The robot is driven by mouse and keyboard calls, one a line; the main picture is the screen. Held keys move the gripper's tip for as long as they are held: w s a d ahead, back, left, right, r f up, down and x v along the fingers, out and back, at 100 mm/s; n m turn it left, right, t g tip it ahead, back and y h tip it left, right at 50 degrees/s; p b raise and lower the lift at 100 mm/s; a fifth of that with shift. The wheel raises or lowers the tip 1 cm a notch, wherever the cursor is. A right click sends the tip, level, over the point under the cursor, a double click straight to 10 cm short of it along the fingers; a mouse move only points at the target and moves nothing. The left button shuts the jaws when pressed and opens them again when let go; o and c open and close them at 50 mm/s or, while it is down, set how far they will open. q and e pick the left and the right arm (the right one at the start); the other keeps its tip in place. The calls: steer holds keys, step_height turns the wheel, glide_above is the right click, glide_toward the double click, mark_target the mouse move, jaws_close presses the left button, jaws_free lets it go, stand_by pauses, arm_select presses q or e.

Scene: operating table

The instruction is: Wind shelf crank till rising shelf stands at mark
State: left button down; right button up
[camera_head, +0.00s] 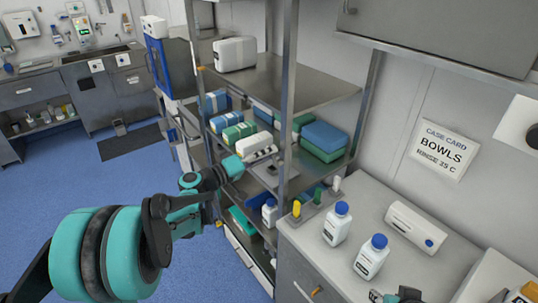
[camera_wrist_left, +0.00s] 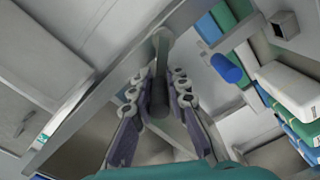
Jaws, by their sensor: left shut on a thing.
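My left gripper (camera_head: 226,170) reaches to the front of the metal shelving unit (camera_head: 287,75), beside the middle shelves. In the left wrist view its two padded fingers (camera_wrist_left: 159,98) close on a dark round crank grip (camera_wrist_left: 158,92), with a pale grey rod running on from it. In the head view the crank is mostly hidden by my gripper. The unit's shelves hold blue, green and white packs (camera_head: 240,131). I cannot tell for certain which shelf is the rising one, nor pick out the mark. Part of my right gripper (camera_head: 400,296) shows at the bottom edge; its jaw state is unclear.
A counter (camera_head: 375,215) at the right holds two white bottles with blue caps (camera_head: 337,224), a white box (camera_head: 415,227) and small coloured pegs. A white case (camera_head: 235,54) sits on the top shelf. A wall card (camera_head: 443,147) reads "BOWLS". Blue floor (camera_head: 100,185) is open at left.

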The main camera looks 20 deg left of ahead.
arm_select(q)
steer(key=n, duration=0.1)
steer(key=f+n, duration=0.1)
steer(key=n, duration=0.1)
steer(key=a+n+b, duration=0.1)
steer(key=n, duration=0.1)
steer(key=shift+w+f, duration=0.3)
steer(key=shift+w, duration=0.05)
steer(key=shift+n, duration=0.4)
steer(key=c, duration=1.5)
jaws_free()
steer(key=v, duration=1.2)
